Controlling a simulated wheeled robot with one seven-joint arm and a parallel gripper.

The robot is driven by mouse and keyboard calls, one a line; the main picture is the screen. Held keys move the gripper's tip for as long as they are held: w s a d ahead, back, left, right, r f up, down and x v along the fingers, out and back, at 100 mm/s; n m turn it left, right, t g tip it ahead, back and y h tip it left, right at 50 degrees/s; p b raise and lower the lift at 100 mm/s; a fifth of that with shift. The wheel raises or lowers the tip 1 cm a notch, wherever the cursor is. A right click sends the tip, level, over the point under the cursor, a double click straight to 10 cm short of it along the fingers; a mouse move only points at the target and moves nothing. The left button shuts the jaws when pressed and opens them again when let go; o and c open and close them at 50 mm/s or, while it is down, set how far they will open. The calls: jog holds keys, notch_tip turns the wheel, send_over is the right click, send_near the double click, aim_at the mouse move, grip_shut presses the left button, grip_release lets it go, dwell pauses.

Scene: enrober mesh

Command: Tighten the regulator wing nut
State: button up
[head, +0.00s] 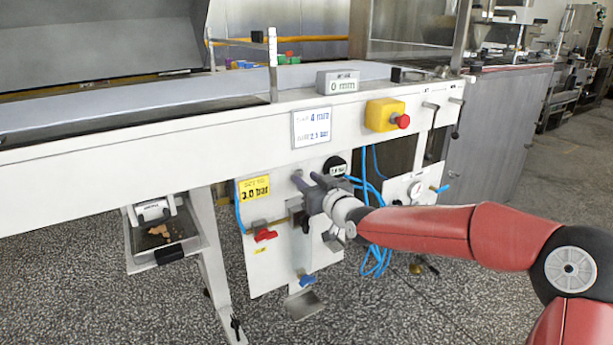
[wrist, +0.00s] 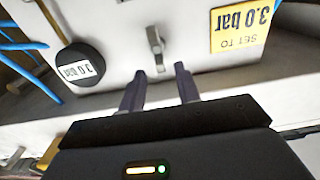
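A small grey metal piece (wrist: 155,42), which looks like the regulator wing nut, sticks out from the white panel (wrist: 180,25) in the wrist view. My gripper (wrist: 158,82) is open, its two dark fingers pointing at the panel. The metal piece lies in line with the gap, at or just beyond the fingertips; I cannot tell whether they touch it. In the head view my gripper (head: 309,188) is in front of the panel and hides the nut. A round black gauge (wrist: 80,66) reads 3.0 bar, upside down. A yellow label (wrist: 242,27) says set to 3.0 bar.
In the head view, a red valve handle (head: 265,235) and a blue valve handle (head: 307,279) sit lower on the panel. Blue hoses (head: 378,255) hang to the right. The white conveyor beam (head: 230,135) runs above, with a yellow emergency-stop box (head: 382,114).

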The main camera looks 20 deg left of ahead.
jog(key=shift+x, duration=1.45)
grip_shut()
